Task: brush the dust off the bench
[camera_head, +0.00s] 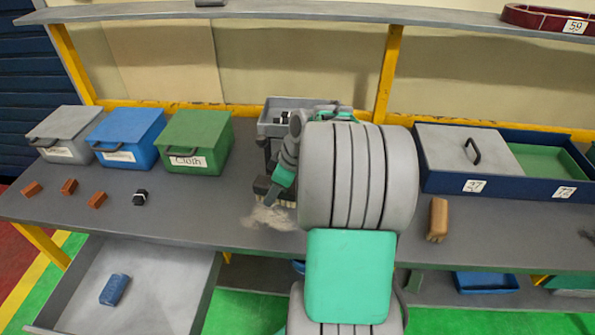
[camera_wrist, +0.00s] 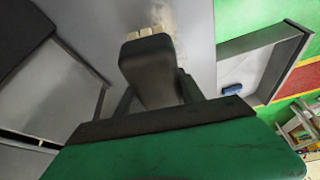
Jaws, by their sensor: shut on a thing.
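My gripper (camera_head: 272,188) is over the bench (camera_head: 215,205) near its middle, shut on a dark brush. In the wrist view the brush (camera_wrist: 155,68) sits between the two dark fingers, its pale bristles at the far end. A patch of pale, sandy dust (camera_head: 266,216) lies on the bench top right by the bristles. The dust also shows in the wrist view (camera_wrist: 168,16), just beyond the bristles. In the head view my arm hides the bench to the right of the dust, and whether the bristles touch the bench is hard to tell.
Grey (camera_head: 65,135), blue (camera_head: 127,137) and green (camera_head: 195,143) bins stand at the back left. Several small brown blocks and a black nut-like part (camera_head: 140,197) lie before them. An open drawer (camera_head: 130,290) holds a blue item.

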